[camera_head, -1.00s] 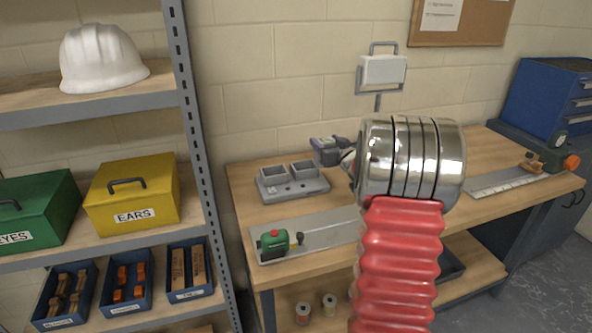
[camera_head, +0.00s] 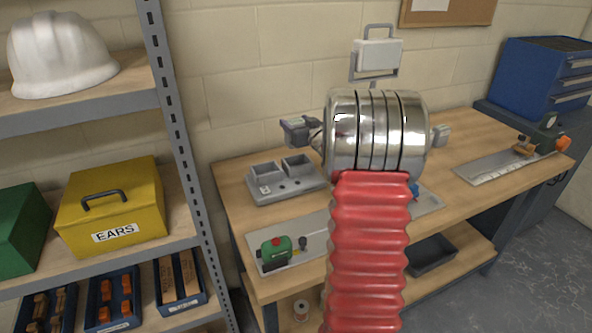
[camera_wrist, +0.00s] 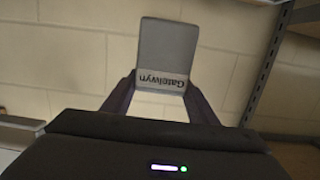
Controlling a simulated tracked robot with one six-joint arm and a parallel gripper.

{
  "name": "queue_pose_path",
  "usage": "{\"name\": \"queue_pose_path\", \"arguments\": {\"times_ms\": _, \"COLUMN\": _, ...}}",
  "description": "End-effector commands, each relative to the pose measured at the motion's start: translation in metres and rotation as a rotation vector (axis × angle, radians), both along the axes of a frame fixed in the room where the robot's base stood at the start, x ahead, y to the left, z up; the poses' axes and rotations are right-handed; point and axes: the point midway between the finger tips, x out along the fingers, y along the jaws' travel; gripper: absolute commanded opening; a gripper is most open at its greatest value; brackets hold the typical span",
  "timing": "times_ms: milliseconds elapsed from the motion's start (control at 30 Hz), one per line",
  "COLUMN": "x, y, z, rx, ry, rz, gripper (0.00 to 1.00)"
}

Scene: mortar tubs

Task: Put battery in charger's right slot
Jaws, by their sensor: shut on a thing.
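In the head view my gripper (camera_head: 300,130) is left of my metal wrist, and the battery is hard to tell from the fingers there. The grey charger (camera_head: 288,187) stands at the left of the workbench with two raised, open-topped slots. Both look empty. In the head view my gripper appears above the right slot (camera_head: 298,165), apart from it; the depth is unclear.
A metal plate with a green-and-red tool (camera_head: 276,252) lies in front of the charger on the wooden workbench (camera_head: 229,180). A shelf upright (camera_head: 178,130) stands to the left. My arm hides the bench's middle.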

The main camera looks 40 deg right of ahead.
Motion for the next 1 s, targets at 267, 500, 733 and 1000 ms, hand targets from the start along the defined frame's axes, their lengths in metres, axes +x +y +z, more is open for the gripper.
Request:
{"name": "queue_pose_path", "arguments": {"times_ms": 267, "x": -0.002, "y": -0.003, "z": -0.017, "rx": 0.002, "ry": 0.000, "rz": -0.005, "gripper": 0.17}}
{"name": "queue_pose_path", "arguments": {"times_ms": 500, "x": -0.003, "y": -0.004, "z": -0.054, "rx": 0.002, "ry": -0.001, "rz": -0.007, "gripper": 0.17}}
{"name": "queue_pose_path", "arguments": {"times_ms": 733, "x": -0.003, "y": -0.004, "z": -0.061, "rx": -0.002, "ry": -0.004, "rz": -0.007, "gripper": 0.17}}
{"name": "queue_pose_path", "arguments": {"times_ms": 1000, "x": -0.003, "y": -0.005, "z": -0.066, "rx": 0.001, "ry": -0.001, "rz": -0.007, "gripper": 0.17}}
